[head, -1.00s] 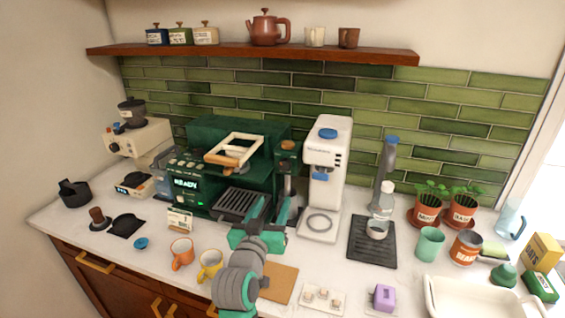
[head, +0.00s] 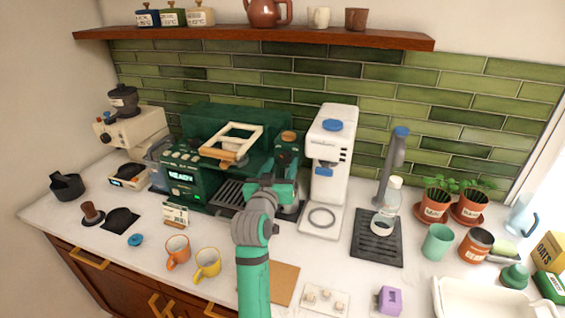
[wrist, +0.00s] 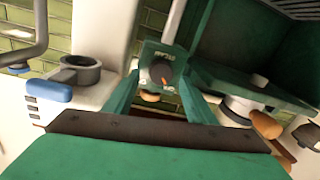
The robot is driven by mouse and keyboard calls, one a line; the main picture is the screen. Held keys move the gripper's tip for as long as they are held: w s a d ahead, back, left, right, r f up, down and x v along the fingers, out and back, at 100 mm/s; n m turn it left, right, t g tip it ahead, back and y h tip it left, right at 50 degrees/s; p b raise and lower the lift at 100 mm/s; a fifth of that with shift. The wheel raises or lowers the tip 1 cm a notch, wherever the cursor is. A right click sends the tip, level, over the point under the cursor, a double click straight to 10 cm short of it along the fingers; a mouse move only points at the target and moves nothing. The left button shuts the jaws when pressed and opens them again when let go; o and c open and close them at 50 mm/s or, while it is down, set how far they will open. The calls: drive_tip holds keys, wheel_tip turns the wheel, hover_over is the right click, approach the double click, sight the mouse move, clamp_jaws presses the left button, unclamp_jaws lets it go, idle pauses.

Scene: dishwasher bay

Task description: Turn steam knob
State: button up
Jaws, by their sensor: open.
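The green espresso machine (head: 235,119) stands at the back of the counter with its display reading READY. In the wrist view its steam knob (wrist: 160,72) is a small dark round knob with an orange mark, on a green panel with lettering. My gripper (head: 272,186) is in front of the machine's right end and hides the knob in the head view. In the wrist view the open fingers of my gripper (wrist: 160,88) appear on either side of the knob. I cannot tell whether they touch it.
A white machine (head: 328,160) stands close to the right of my gripper. An orange mug (head: 177,252) and a yellow mug (head: 207,263) stand on the counter in front. A bottle stands on a black drip mat (head: 377,252) farther right.

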drive_tip(key=shift+x, duration=1.1)
drive_tip(key=shift+d, duration=0.1)
drive_tip(key=c, duration=1.1)
drive_tip(key=shift+o, duration=0.3)
drive_tip(key=shift+a, duration=0.25)
